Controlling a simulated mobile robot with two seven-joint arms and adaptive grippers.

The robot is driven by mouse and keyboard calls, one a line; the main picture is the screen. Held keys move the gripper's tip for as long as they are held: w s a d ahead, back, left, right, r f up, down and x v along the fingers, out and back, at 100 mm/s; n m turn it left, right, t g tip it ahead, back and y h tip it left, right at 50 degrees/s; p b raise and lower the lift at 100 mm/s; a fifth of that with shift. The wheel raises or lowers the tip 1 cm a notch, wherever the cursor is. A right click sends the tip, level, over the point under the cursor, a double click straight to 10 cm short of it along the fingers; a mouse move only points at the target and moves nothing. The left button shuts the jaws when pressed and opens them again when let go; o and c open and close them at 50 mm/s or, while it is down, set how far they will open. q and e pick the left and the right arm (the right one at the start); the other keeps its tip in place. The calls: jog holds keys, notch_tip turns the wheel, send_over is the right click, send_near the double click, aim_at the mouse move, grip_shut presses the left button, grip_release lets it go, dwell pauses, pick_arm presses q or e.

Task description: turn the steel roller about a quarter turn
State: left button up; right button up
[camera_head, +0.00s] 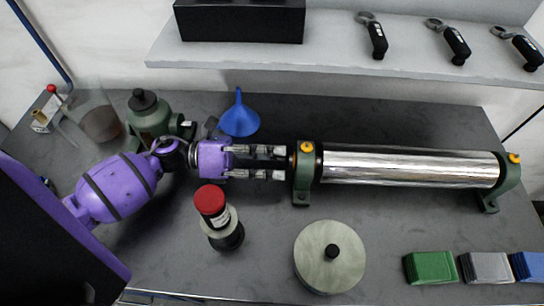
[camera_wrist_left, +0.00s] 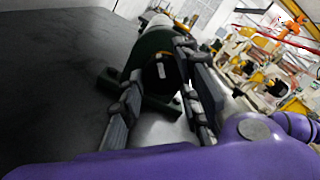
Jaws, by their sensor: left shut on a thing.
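The steel roller (camera_head: 410,167) is a long shiny cylinder lying left to right between two dark green end brackets with yellow caps, the left bracket (camera_head: 302,185) and the right bracket (camera_head: 510,180). My left gripper (camera_head: 284,162) reaches in from the left, level with the roller's axis, its two fingers shut on the roller's left end just outside the left bracket. In the left wrist view the fingers (camera_wrist_left: 165,82) stand on either side of a dark end piece in front of the green bracket (camera_wrist_left: 150,42). The fingers partly hide the gripped end. My right gripper is not in view.
A blue funnel (camera_head: 239,117) stands just behind my left gripper, and a red-capped bottle (camera_head: 213,212) in front of it. A round pale disc with a black knob (camera_head: 330,260) and coloured blocks (camera_head: 432,267) lie at the front. A shelf (camera_head: 330,56) runs along the back.

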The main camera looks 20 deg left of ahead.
pick_arm(q)
jog(key=n, duration=0.3)
jog(key=n+p, duration=0.1)
jog(key=n, duration=0.3)
jog(key=shift+a+f, duration=0.1)
jog(key=shift+f, duration=0.1)
jog(key=shift+s+f+n, duration=0.15)
jog(key=shift+f+n, duration=0.05)
jog(key=shift+n, duration=1.2)
jog(key=shift+s+f, duration=0.15)
jog(key=o, duration=1)
jog(key=shift+o, duration=0.2)
jog(key=shift+p, duration=0.3)
jog(key=shift+r, duration=0.25)
jog(key=v, duration=0.7)
jog(key=shift+a, duration=0.2)
